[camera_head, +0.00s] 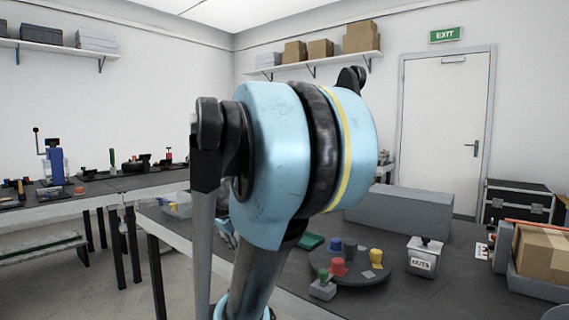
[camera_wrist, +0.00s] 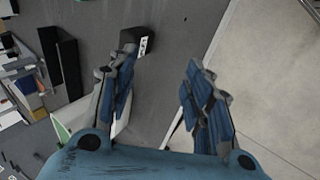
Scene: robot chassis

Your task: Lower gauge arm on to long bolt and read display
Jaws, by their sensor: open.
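My gripper (camera_wrist: 161,60) is open in the wrist view, its two blue-and-grey fingers spread over a dark bench top, with nothing between them. In the head view my own arm fills the middle and hides most of what lies behind it. I cannot make out a long bolt or a display for certain in either view. A blue upright device (camera_head: 56,165) with a thin black-knobbed lever stands on the left bench; I cannot tell whether it is the gauge.
The near bench holds a round dark tray (camera_head: 350,272) with coloured pieces, a labelled nuts box (camera_head: 425,257) and a long grey block (camera_head: 400,212). In the wrist view, a small black labelled block (camera_wrist: 137,41) sits beyond the left finger; floor (camera_wrist: 265,85) shows at right.

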